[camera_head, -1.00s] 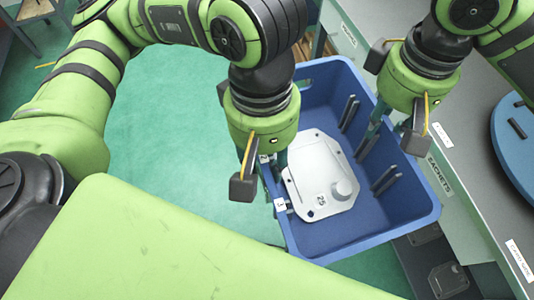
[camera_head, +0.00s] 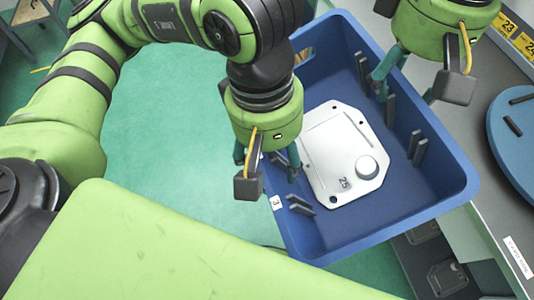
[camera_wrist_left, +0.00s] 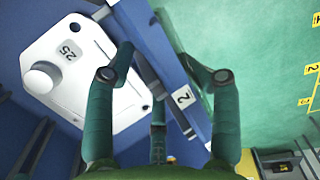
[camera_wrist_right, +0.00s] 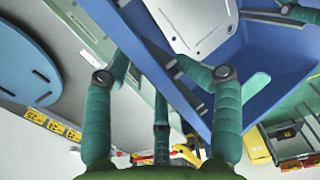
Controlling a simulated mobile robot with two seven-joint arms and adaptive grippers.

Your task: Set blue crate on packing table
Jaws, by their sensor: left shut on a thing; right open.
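The blue crate (camera_head: 370,238) is held up at a slant in the head view, with a white casting marked 25 (camera_head: 338,150) lying inside. My left gripper (camera_head: 270,160) is shut on the crate's left wall; in the left wrist view its fingers (camera_wrist_left: 160,70) lie on either side of that wall. My right gripper (camera_head: 408,85) is at the opposite wall; in the right wrist view its open fingers (camera_wrist_right: 150,70) stand around the crate's rim. A grey table top (camera_head: 500,85) is at the right, partly hidden by the crate and my right arm.
A round blue disc (camera_head: 515,140) with dark pegs lies on the grey top. Yellow number labels (camera_head: 515,38) sit at upper right. More castings (camera_head: 445,277) show on a shelf below the table edge. Green floor (camera_head: 160,150) is clear at the left.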

